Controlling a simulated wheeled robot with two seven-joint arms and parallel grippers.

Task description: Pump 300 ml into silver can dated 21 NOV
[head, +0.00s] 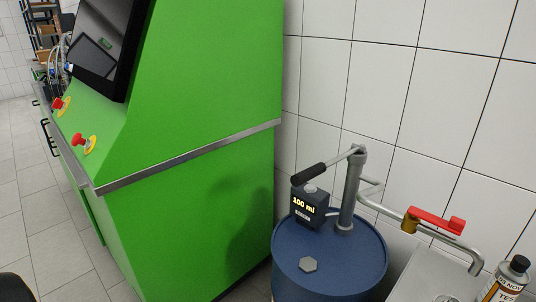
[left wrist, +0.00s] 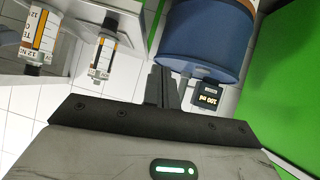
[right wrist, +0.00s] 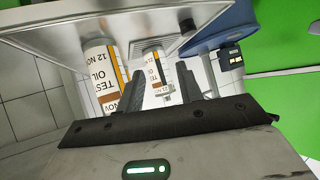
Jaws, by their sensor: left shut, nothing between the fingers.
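A pipe with a red valve lever (head: 435,220) runs right from the pump. A can (head: 508,280) stands near the spout end. In the right wrist view, a can (right wrist: 99,70) is labelled 12 NOV, and a smaller-looking can (right wrist: 153,65) seems to read 21 NOV. My right gripper (right wrist: 160,92) is open, with that second can in view between its fingers; contact cannot be told. My left gripper (left wrist: 163,88) is shut and empty.
A tall green cabinet (head: 205,200) with a screen and red stop buttons (head: 80,140) stands left of the barrel. A grey metal stand (head: 425,280) is at the right, beside the barrel. A white tiled wall (head: 390,80) closes off the back.

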